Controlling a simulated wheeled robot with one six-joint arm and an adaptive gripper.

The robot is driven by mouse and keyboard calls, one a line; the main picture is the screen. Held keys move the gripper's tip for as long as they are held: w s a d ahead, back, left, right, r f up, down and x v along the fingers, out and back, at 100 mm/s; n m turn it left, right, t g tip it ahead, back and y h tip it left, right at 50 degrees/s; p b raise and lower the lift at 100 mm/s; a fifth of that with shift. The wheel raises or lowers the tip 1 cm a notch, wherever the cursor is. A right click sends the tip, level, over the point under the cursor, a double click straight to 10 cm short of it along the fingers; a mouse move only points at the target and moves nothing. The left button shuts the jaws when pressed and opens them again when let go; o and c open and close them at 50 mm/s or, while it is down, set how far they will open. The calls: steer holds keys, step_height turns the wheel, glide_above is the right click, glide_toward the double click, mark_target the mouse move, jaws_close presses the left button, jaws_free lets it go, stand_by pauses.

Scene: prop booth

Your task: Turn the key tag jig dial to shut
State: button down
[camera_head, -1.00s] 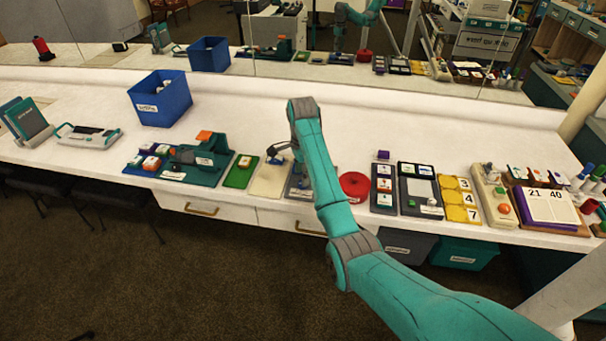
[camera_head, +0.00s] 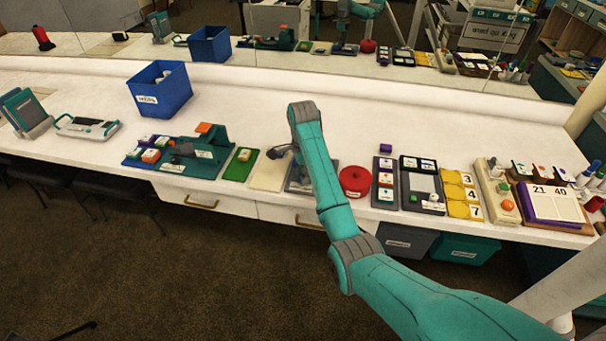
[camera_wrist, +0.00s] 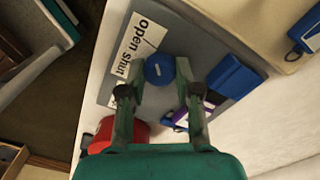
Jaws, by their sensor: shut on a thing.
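The key tag jig is a grey plate (camera_wrist: 222,35) in the wrist view, with a white label (camera_wrist: 138,48) reading "open shut". A round blue dial (camera_wrist: 158,70) with a short white mark sits beside the label. My gripper (camera_wrist: 160,80) has its two fingers on either side of the dial, shut on it. A blue block (camera_wrist: 235,77) and a purple-edged tag (camera_wrist: 205,108) lie on the plate near the right finger. In the head view the jig (camera_head: 297,184) is partly hidden behind my arm.
A red round object (camera_head: 354,181) stands right of the jig, and a cream board (camera_head: 270,172) lies left of it. A green board (camera_head: 239,165) and dark trays line the counter's front edge. A blue bin (camera_head: 160,90) stands at the back left.

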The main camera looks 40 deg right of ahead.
steer(key=shift+n, duration=0.3)
steer(key=n, duration=0.9)
steer(key=shift+n, duration=0.4)
steer(key=n, duration=0.4)
steer(key=shift+n, duration=2.8)
steer(key=c, duration=0.8)
jaws_free()
